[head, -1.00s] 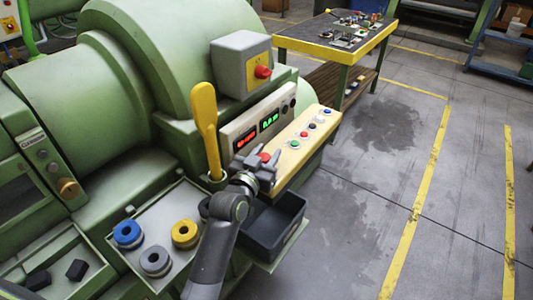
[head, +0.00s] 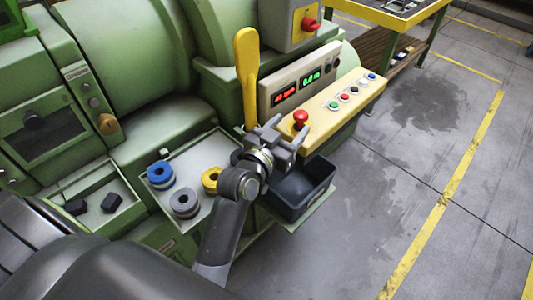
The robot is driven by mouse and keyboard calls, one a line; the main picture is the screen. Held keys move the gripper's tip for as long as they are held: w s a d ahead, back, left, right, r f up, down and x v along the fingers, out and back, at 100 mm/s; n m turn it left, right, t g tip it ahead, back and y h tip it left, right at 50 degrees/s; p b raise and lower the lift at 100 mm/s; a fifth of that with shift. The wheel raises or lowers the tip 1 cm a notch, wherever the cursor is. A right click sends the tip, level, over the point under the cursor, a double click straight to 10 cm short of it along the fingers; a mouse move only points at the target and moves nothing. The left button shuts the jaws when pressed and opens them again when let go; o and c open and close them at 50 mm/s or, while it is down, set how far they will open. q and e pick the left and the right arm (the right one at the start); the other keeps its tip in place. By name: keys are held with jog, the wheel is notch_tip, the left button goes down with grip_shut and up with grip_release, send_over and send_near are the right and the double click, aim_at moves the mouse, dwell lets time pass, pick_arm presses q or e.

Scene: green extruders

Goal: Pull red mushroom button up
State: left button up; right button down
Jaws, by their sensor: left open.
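The red mushroom button (head: 301,117) stands at the near left end of the cream-coloured control panel on the green machine. Its round head is in plain view above the panel. My left gripper (head: 286,138) is open and empty, just below and in front of the button in the picture. Its fingers overlap the panel's near end, and I see clear space between them and the button's head. I cannot tell how far the gripper is from the panel in depth. My right gripper is not in view.
A tall yellow lever (head: 246,75) rises just left of the panel. A black bin (head: 310,190) hangs below the gripper. Blue, grey and yellow spools sit on the tray (head: 205,152). Another red knob (head: 310,23) is on the grey box. Open floor lies right.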

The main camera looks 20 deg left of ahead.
pick_arm(q)
jog(key=s+a+b, duration=0.1)
jog(key=s+b, duration=0.1)
jog(key=s, duration=0.7)
jog(key=shift+s+a, duration=0.25)
